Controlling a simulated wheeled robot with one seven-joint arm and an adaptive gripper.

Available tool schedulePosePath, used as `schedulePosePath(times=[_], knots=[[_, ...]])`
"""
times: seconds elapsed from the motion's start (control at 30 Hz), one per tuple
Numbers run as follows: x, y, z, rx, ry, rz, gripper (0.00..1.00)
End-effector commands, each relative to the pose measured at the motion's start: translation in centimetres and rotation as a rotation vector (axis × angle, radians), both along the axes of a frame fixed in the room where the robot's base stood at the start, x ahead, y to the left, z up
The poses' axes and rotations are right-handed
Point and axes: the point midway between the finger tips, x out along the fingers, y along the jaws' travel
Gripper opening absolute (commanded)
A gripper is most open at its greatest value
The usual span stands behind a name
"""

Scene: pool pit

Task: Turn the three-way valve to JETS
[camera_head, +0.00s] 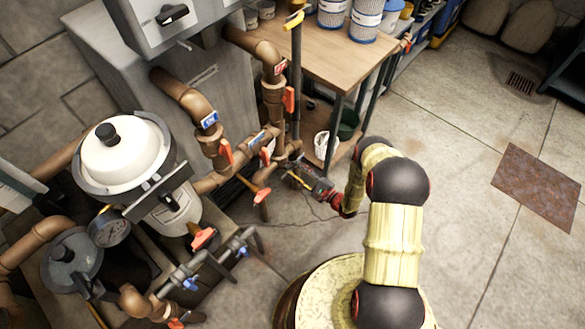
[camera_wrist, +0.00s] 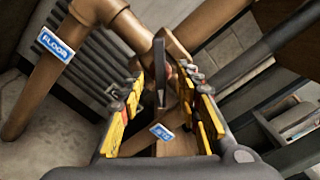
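In the wrist view the copper three-way valve (camera_wrist: 180,96) lies ahead, partly hidden by my fingers. A dark lever-like handle (camera_wrist: 160,72) stands between my two fingers, with visible space on both sides. A blue JETS label (camera_wrist: 161,132) shows nearer me between the fingers, and a blue FLOOR label (camera_wrist: 56,44) is on the pipe at upper left. My gripper (camera_wrist: 168,88) is open, with yellow pads on both sides of the handle. In the head view my gripper (camera_head: 300,181) is low beside the copper pipework, right of the valve area; finger contact cannot be made out there.
Copper pipes (camera_head: 188,98) with several orange handles crowd the left of my gripper. A white-topped filter (camera_head: 120,150) stands further left. A wooden bench (camera_head: 335,50) with a dark leg is behind.

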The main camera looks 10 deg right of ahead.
Motion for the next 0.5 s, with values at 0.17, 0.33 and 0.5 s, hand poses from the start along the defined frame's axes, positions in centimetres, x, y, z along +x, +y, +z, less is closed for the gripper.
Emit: schedulePosePath(times=[0.17,0.33,0.5], knots=[[-1.9,-1.5,0.0,0.001,0.001,-0.004,0.33],[-3.6,-2.8,0.1,0.001,0.000,-0.004,0.33],[-4.7,-3.5,0.1,0.001,-0.001,-0.002,0.33]])
